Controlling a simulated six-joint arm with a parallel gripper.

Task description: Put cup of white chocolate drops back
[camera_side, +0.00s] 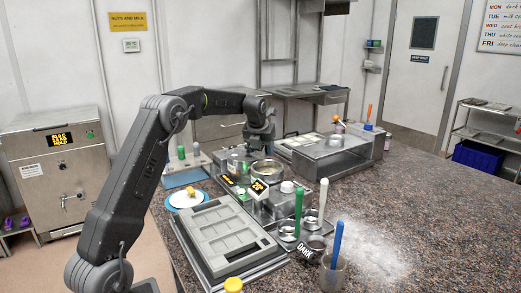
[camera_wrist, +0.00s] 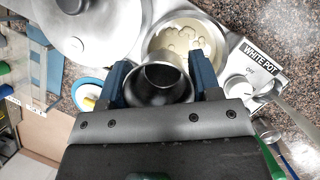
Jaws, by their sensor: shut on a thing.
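In the wrist view my gripper (camera_wrist: 162,78) is shut on a small steel cup (camera_wrist: 160,97), with a blue finger on each side of it. The cup's visible inside looks grey and I make out no drops in it. Just beyond the cup is an open round pot (camera_wrist: 228,48) holding pale cream drops or pieces; a sign reading WHITE POT (camera_wrist: 262,62) stands beside it. In the side view my gripper (camera_side: 262,148) is above the pots on the counter, near the open pot (camera_side: 267,170). The cup cannot be clearly made out there.
A large steel lid (camera_wrist: 88,28) lies left of the open pot in the wrist view. In the side view a grey mould tray (camera_side: 222,236) lies in front, with steel cups and upright coloured-handled tools (camera_side: 298,207) to its right. The right counter is mostly clear, with white powder.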

